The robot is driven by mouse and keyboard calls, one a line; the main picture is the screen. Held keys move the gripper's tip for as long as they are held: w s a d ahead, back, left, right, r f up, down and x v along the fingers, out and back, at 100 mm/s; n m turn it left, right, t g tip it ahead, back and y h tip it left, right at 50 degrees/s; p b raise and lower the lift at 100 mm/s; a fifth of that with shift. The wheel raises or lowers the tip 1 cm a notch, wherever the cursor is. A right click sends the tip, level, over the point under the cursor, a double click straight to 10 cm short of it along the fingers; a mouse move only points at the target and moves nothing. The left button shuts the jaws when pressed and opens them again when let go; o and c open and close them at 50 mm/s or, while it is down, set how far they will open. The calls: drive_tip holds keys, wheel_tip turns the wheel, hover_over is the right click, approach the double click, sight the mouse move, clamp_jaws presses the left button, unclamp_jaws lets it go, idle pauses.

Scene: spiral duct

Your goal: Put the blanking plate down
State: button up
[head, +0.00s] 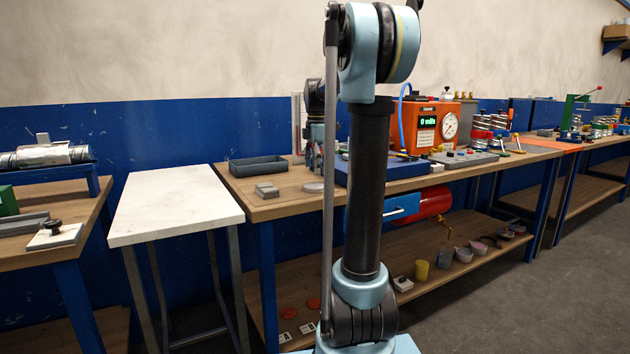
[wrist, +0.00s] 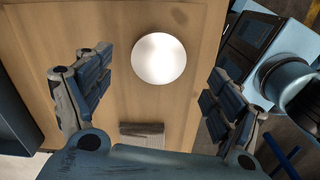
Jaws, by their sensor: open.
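A pale round disc, which looks like the blanking plate (wrist: 158,58), lies flat on the wooden bench top (wrist: 40,50) in the wrist view. In the head view the disc (head: 313,187) lies near the bench's front edge, partly hidden by my arm. My gripper (wrist: 157,80) is open above the bench, with one finger on each side of the disc in the picture. Clear gaps show between the disc and both fingers, and nothing is held. In the head view my gripper is mostly hidden behind my arm.
A grey block (head: 266,190) lies left of the disc; it also shows in the wrist view (wrist: 142,133). A dark open tray (head: 258,165) stands behind it. A blue-based rig with an orange gauge box (head: 436,125) stands to the right. A white-topped table (head: 175,203) is clear.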

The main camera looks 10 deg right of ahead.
sight(316, 185)
wheel_tip(316, 185, up, 6)
drive_tip(key=s+f+m+t, duration=0.1)
drive_tip(key=s+f+m, duration=0.4)
drive_tip(key=s, duration=0.4)
drive_tip(key=s+f+m, duration=0.4)
drive_tip(key=s+f, duration=0.1)
drive_tip(key=s, duration=0.4)
drive_tip(key=s+a+f+m+t, duration=0.1)
drive_tip(key=s+f+m, duration=0.9)
drive_tip(key=s+f, duration=0.6)
wheel_tip(316, 185, down, 3)
drive_tip(key=shift+s+r, duration=0.1)
drive_tip(key=shift+s, duration=0.1)
drive_tip(key=shift+a, duration=0.1)
drive_tip(key=shift+w+f, duration=0.25)
drive_tip(key=shift+w, duration=0.2)
